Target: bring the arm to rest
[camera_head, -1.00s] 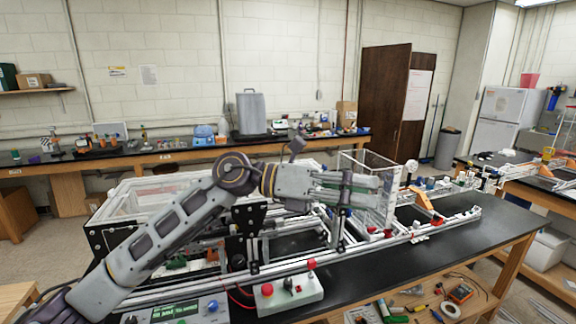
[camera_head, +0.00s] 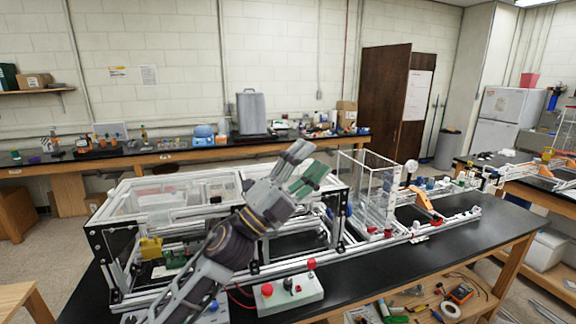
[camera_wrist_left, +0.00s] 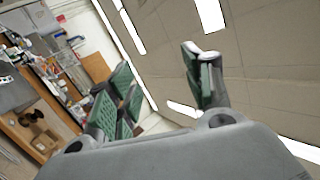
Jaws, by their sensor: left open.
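My left gripper (camera_head: 304,170) is raised above the extrusion frame (camera_head: 300,262) in the head view, pointing up and to the right. Its green-padded fingers are apart and nothing is between them. In the left wrist view the open fingers (camera_wrist_left: 165,90) stand against the ceiling and the tilted room. My left arm comes in from the bottom of the head view, in front of the frame, and hides part of it. My right gripper is not in view.
The frame stands on a black-topped bench (camera_head: 420,262). A clear acrylic box (camera_head: 372,190) stands to the right of the gripper. Tools lie on the shelf below. The air above the bench is free.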

